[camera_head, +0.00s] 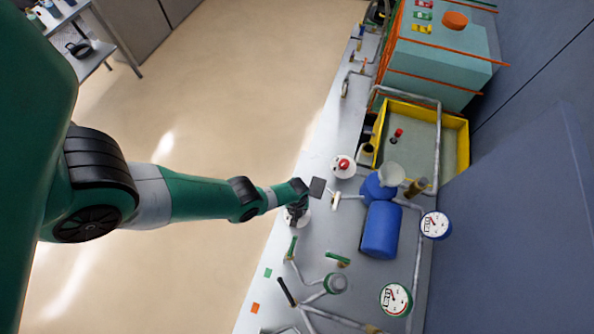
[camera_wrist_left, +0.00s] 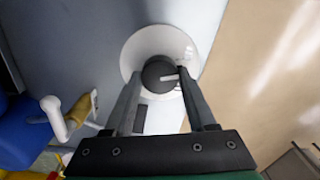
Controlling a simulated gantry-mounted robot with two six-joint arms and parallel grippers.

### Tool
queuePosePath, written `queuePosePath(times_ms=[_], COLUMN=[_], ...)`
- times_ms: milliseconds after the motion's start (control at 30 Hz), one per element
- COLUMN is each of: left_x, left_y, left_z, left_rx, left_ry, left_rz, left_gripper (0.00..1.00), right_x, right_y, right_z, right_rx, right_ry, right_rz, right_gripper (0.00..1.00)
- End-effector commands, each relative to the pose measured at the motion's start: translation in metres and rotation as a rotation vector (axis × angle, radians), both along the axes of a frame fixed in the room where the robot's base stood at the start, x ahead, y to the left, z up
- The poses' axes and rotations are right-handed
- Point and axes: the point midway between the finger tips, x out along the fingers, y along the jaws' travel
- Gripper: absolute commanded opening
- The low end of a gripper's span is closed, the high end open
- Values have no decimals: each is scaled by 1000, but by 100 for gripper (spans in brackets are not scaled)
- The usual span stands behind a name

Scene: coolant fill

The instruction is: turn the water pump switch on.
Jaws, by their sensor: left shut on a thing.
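The water pump switch is a dark round knob (camera_wrist_left: 156,70) with a white pointer, on a white round base (camera_wrist_left: 176,42). In the left wrist view the pointer lies towards the right finger. My left gripper (camera_wrist_left: 159,77) is shut on the knob, one finger on each side. In the head view my left gripper (camera_head: 296,212) reaches down over the switch on the grey bench. It hides most of the switch, with part of the white base (camera_head: 305,219) showing. My right gripper is in neither view.
A red button (camera_head: 343,164) on a white round base and a white-handled valve (camera_head: 336,200) sit close by. The blue pump (camera_head: 380,231), pipes, and gauges (camera_head: 435,224) (camera_head: 395,299) stand to the right. A yellow-rimmed basin (camera_head: 462,150) lies beyond. Open floor is left of the bench.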

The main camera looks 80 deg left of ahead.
Motion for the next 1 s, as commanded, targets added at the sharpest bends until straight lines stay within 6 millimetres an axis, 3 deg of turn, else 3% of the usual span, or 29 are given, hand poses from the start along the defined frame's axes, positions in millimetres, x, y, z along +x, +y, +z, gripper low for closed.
queuePosePath(times_ms=[1000], left_x=[1], left_y=[-1], left_z=[0], left_rx=[-1], left_ry=[0], left_rz=[-921], left_gripper=[1], right_x=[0], right_y=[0], right_z=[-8], right_rx=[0], right_ry=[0], right_rz=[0], right_gripper=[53])
